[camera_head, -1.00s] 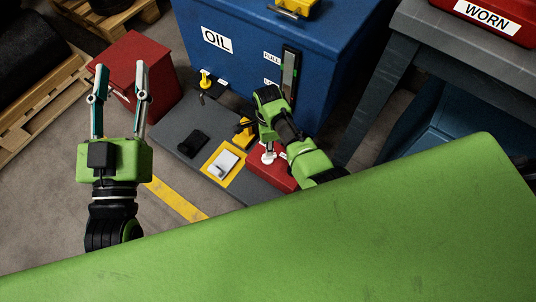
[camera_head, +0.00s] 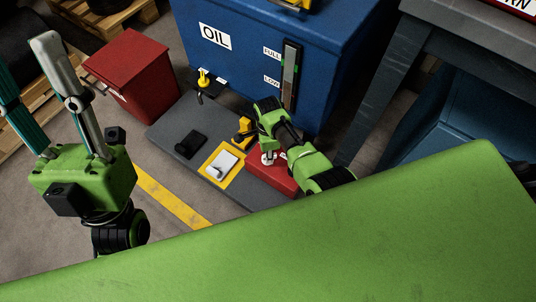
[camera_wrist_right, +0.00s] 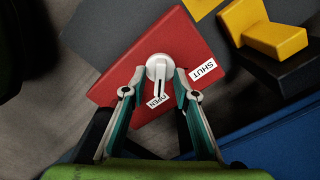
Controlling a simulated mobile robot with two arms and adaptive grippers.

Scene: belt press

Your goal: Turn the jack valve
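The jack valve is a white round knob with a short lever (camera_wrist_right: 158,70) on a red block (camera_wrist_right: 185,40). The lever points to the OPEN label (camera_wrist_right: 158,103); a SHUT label (camera_wrist_right: 203,69) is off to the side. In the head view the knob (camera_head: 268,158) and red block (camera_head: 284,181) show just below my right gripper (camera_head: 266,142). In the right wrist view its two fingertips (camera_wrist_right: 159,74) stand apart, one on each side of the knob; contact is unclear. My left gripper (camera_head: 22,70) is open and empty, raised at the left, away from the valve.
The grey base plate (camera_head: 170,128) also carries a black pad (camera_head: 191,144), a yellow plate with a white part (camera_head: 222,164) and a yellow block (camera_head: 243,128). A blue OIL tank (camera_head: 240,75) stands behind, a red box (camera_head: 135,75) to the left, and a grey bench (camera_head: 480,60) to the right.

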